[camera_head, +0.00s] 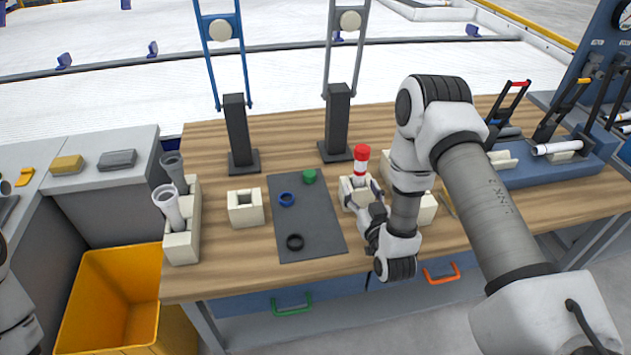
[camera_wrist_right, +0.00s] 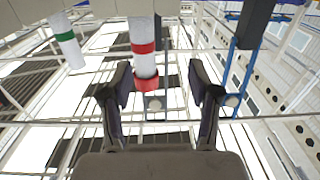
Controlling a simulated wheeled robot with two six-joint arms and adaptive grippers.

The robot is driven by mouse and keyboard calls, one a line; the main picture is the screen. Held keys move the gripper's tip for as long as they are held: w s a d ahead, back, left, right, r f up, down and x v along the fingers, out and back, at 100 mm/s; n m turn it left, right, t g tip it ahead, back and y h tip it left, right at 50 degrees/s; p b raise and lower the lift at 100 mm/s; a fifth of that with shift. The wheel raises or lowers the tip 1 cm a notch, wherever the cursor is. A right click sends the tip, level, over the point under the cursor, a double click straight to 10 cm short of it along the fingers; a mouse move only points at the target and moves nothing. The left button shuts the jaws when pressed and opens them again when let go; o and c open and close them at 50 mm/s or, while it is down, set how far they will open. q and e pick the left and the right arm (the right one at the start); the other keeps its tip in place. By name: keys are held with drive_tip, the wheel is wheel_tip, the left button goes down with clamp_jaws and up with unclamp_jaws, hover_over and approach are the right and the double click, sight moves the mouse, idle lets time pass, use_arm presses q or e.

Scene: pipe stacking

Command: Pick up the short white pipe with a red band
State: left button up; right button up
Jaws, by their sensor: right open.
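The short white pipe with a red band (camera_head: 360,167) stands upright in a cream block (camera_head: 347,197) near the middle of the table, with a red ring at its top. In the right wrist view the white pipe (camera_wrist_right: 143,34) shows a red band and a red end, which lies between the fingertips. My right gripper (camera_head: 368,205) is low beside the block, on its near right side. In the right wrist view my right gripper (camera_wrist_right: 164,84) is open, its fingers apart on either side of the pipe's end. Contact is not visible. My left gripper is out of view.
A pipe with a green band (camera_wrist_right: 67,40) is beside it. A dark mat (camera_head: 310,232) holds green, blue and black rings. Two black posts (camera_head: 239,132) stand behind. Grey pipes stand in a cream holder (camera_head: 183,243) at left. A yellow bin (camera_head: 105,300) is below.

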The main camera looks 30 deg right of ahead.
sight(362, 173)
drive_tip(key=d, duration=0.1)
drive_tip(key=w+d, duration=0.1)
drive_tip(key=d, duration=0.1)
drive_tip(key=shift+w+p, duration=0.25)
drive_tip(key=shift+p, duration=0.1)
drive_tip(key=x, duration=0.1)
drive_tip(key=p+x, duration=0.1)
drive_tip(key=x, duration=0.1)
drive_tip(key=p+x, duration=0.1)
drive_tip(key=x, duration=0.1)
drive_tip(key=shift+w+a+r, duration=0.15)
drive_tip(key=shift+w+a, duration=0.1)
drive_tip(key=shift+a, duration=0.1)
drive_tip(key=shift+w+d, duration=0.15)
drive_tip(key=shift+d, duration=0.2)
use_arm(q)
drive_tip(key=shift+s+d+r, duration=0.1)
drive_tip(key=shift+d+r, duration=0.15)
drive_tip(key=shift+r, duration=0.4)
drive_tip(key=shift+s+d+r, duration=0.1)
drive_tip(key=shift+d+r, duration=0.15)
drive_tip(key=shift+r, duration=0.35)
use_arm(e)
clamp_jaws()
